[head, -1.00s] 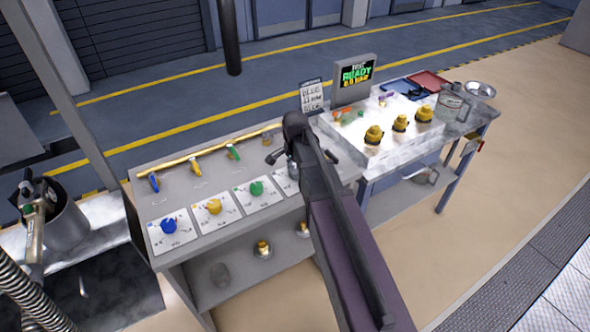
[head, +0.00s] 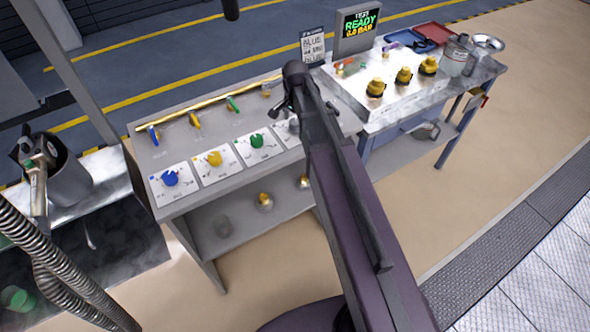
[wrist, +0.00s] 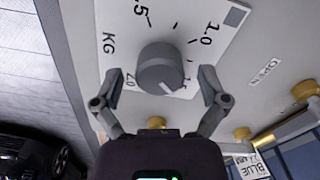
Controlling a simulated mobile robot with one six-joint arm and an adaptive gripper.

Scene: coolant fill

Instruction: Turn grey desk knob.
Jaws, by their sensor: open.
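The grey knob (wrist: 165,68) sits on a white dial plate (wrist: 222,28) marked KG, with numbers up to 2.0. A white pointer line on the knob points to the lower right, close to the partly hidden 1.5 mark. My gripper (wrist: 158,78) is open, with one finger on each side of the knob and visible gaps between. In the head view my gripper (head: 282,108) is over the right end of the grey desk (head: 190,205), where my arm hides most of the grey knob and its plate.
Blue (head: 170,178), yellow (head: 214,159) and green (head: 257,141) knobs stand in a row to the left. Small coloured levers line a yellow pipe (head: 205,104) behind them. A white box with yellow caps (head: 403,75) and a READY screen (head: 358,25) are to the right.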

